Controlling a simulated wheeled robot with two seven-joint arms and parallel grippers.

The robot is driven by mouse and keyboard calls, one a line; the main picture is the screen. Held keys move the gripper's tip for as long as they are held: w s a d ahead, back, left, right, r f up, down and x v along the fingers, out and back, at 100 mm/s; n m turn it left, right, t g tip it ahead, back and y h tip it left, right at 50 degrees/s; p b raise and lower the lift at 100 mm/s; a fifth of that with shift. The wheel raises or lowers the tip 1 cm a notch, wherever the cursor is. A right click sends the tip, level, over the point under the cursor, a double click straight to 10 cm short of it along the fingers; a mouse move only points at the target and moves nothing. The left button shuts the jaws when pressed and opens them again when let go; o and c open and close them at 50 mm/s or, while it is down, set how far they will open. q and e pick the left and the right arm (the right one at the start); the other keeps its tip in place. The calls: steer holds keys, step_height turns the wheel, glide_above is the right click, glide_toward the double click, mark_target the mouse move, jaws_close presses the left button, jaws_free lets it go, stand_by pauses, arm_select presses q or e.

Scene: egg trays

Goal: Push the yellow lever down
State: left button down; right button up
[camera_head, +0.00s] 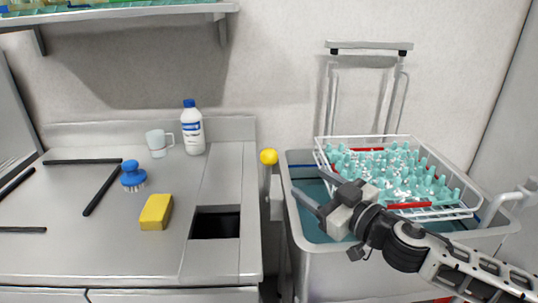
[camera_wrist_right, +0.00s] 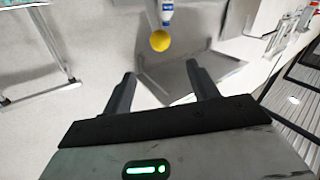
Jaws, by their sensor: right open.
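The yellow lever's round knob (camera_head: 268,156) stands at the right edge of the steel counter, between the counter and the basin. It also shows in the right wrist view (camera_wrist_right: 160,40), above and beyond my fingertips. My right gripper (camera_head: 307,188) is open and empty, over the left part of the basin, to the right of the knob and apart from it. Both its fingers (camera_wrist_right: 162,80) show in the wrist view with nothing between them. My left gripper is not in view.
A white rack (camera_head: 470,212) with teal pegs sits on the basin (camera_head: 345,285), beside my right arm. The counter (camera_head: 100,245) holds a yellow sponge (camera_head: 156,212), a blue brush (camera_head: 132,175), a white mug (camera_head: 157,144) and a bottle (camera_head: 192,130). The counter has a dark opening (camera_head: 215,224).

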mark_target(274, 160)
steer(key=p+x, duration=0.1)
steer(key=x, duration=1.4)
steer(key=shift+a+p, duration=0.15)
steer(key=shift+p, duration=0.15)
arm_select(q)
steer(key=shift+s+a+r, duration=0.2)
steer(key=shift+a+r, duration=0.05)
